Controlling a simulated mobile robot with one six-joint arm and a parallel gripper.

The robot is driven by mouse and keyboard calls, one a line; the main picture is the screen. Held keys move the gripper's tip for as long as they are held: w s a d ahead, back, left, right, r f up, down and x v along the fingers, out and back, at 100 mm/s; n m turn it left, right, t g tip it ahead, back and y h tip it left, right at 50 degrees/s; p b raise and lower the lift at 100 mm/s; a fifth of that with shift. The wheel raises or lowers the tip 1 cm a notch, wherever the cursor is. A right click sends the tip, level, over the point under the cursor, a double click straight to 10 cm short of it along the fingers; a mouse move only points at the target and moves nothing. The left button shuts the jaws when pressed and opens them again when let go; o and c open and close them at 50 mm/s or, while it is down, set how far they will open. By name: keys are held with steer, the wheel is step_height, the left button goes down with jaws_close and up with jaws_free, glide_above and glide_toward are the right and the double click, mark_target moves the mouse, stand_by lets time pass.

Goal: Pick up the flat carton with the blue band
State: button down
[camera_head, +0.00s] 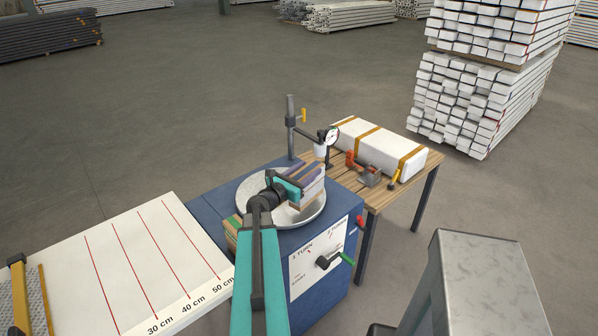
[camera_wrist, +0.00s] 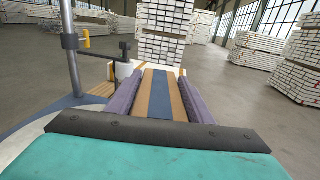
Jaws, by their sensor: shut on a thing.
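The flat carton (camera_wrist: 176,100) is tan with a blue band (camera_wrist: 159,98) along its middle, seen in the wrist view between two purple finger pads. My gripper (camera_wrist: 155,98) is shut on it, with one pad along each side. In the head view my gripper (camera_head: 305,184) is over the right part of a round grey plate (camera_head: 250,188) on a blue cabinet. The carton's tan side (camera_head: 309,201) shows there below the pads. I cannot tell whether its underside touches the plate.
A post with a dial gauge (camera_head: 332,135) stands behind the plate. A wooden table (camera_head: 378,199) at right holds a long white strapped package (camera_head: 380,146) and small tools. A white board with red lines (camera_head: 150,255) lies at left. A crank (camera_head: 330,262) is on the cabinet front.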

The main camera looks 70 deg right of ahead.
steer(key=shift+s+a+r+b, duration=0.15)
steer(key=shift+s+a, duration=0.1)
steer(key=shift+s, duration=0.25)
steer(key=shift+s+a+b, duration=0.15)
steer(key=shift+s+a, duration=0.05)
steer(key=shift+s, duration=0.3)
steer(key=shift+r, duration=0.1)
